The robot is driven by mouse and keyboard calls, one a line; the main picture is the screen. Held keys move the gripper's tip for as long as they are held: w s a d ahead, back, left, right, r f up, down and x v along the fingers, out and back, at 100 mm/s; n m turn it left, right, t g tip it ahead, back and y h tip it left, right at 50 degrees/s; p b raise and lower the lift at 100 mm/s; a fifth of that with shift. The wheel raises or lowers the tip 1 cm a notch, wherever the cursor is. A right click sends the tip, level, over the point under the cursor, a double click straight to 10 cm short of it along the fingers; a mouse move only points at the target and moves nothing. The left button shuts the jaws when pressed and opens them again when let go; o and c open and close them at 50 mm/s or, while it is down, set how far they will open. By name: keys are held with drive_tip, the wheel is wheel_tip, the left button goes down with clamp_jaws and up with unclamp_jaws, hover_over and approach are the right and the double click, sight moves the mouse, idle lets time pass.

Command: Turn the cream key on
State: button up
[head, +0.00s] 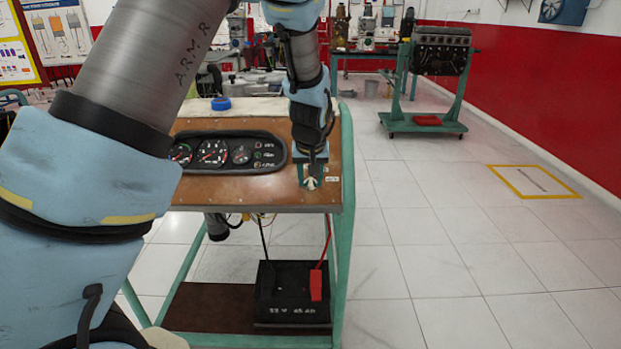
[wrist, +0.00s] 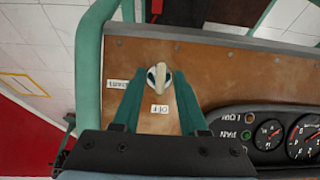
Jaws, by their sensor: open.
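The cream key (wrist: 158,77) sits on the brown wooden panel (wrist: 220,70), between a label reading OFF and a label that looks like START. In the head view the key (head: 311,183) shows small at the panel's right side, below my gripper. My gripper (wrist: 157,88) is open, with one teal finger on each side of the key in the wrist view. In the head view my gripper (head: 311,175) is over the panel's right part and partly hides the key. I cannot tell whether the fingers touch it.
A black gauge cluster (head: 228,153) is mounted left of the key. A teal frame (head: 347,160) borders the panel's right edge. A blue ring-shaped item (head: 221,103) lies on top. A black battery (head: 292,293) with a red clamp stands below.

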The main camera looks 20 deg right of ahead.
clamp_jaws()
idle(0.3)
idle(0.4)
drive_tip(key=shift+s+d+m+t+y+p, duration=0.15)
drive_tip(key=shift+m+t+y+p, duration=0.3)
drive_tip(key=shift+m, duration=0.75)
drive_tip(key=shift+d+f+m+t+y, duration=0.1)
drive_tip(key=shift+m+t+y, duration=0.3)
drive_tip(key=shift+m, duration=0.6)
drive_tip(key=shift+m+t+y, duration=0.25)
drive_tip(key=shift+m+y, duration=0.2)
drive_tip(key=shift+m, duration=0.55)
unclamp_jaws()
